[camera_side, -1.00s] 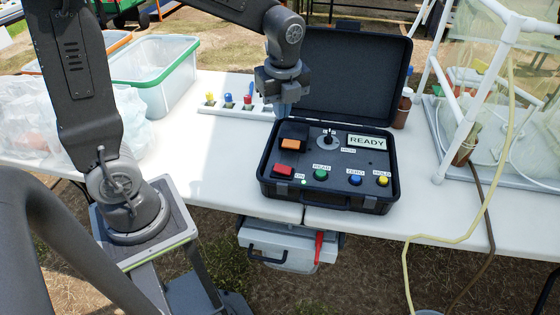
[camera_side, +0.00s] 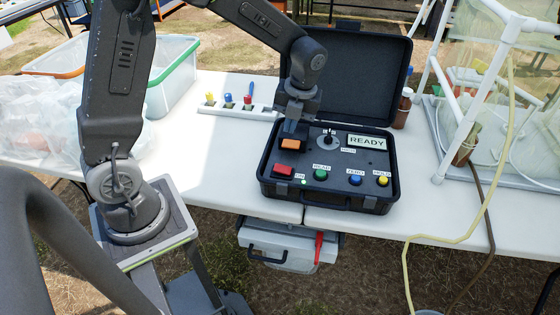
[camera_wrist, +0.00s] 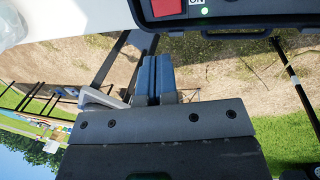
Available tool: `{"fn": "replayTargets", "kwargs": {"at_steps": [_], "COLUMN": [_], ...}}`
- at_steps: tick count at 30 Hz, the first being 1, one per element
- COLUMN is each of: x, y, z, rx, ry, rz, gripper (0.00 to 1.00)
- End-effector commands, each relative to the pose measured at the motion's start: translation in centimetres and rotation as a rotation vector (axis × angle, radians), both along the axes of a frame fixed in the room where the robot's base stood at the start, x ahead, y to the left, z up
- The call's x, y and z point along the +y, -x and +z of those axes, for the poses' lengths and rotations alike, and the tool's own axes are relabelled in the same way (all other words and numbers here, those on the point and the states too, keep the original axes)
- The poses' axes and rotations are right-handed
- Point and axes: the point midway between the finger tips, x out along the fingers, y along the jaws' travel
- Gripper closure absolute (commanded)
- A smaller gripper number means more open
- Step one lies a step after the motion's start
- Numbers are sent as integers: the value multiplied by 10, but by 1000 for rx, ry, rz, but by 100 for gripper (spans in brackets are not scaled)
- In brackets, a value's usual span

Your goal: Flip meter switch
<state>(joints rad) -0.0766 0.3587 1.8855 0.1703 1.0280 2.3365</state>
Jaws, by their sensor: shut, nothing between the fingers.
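The meter is an open black case (camera_side: 273,195) on the white table. A rocker switch with an orange face (camera_side: 290,144) sits in its upper left; its black part behind is mostly hidden by my fingers. My gripper (camera_side: 289,131) is shut and empty, pointing down just behind the orange face; I cannot tell if it touches. The panel also has a red button (camera_side: 284,171), a small lit green lamp (camera_side: 304,182), a round selector (camera_side: 328,142) and a display (camera_side: 367,142) reading READY. In the wrist view my blue-padded fingers (camera_wrist: 153,75) are together, with the red button (camera_wrist: 168,8) at the top edge.
The raised case lid (camera_side: 360,75) stands behind the panel. Green (camera_side: 321,175), blue (camera_side: 355,180) and yellow (camera_side: 382,181) buttons line the front. A white rack (camera_side: 235,110) with coloured plugs lies left, a brown bottle (camera_side: 402,110) right.

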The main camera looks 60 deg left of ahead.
Motion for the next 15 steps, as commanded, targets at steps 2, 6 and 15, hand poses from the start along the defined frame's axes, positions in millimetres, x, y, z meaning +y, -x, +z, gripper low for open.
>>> {"fn": "replayTargets", "kwargs": {"at_steps": [2, 6, 15], "x": [2, 5, 13], "y": [2, 6, 15], "z": [-11, -38, -97], "rx": [6, 8, 7], "ry": [0, 1, 1], "rz": [1, 1, 2], "gripper": [100, 100, 100]}}
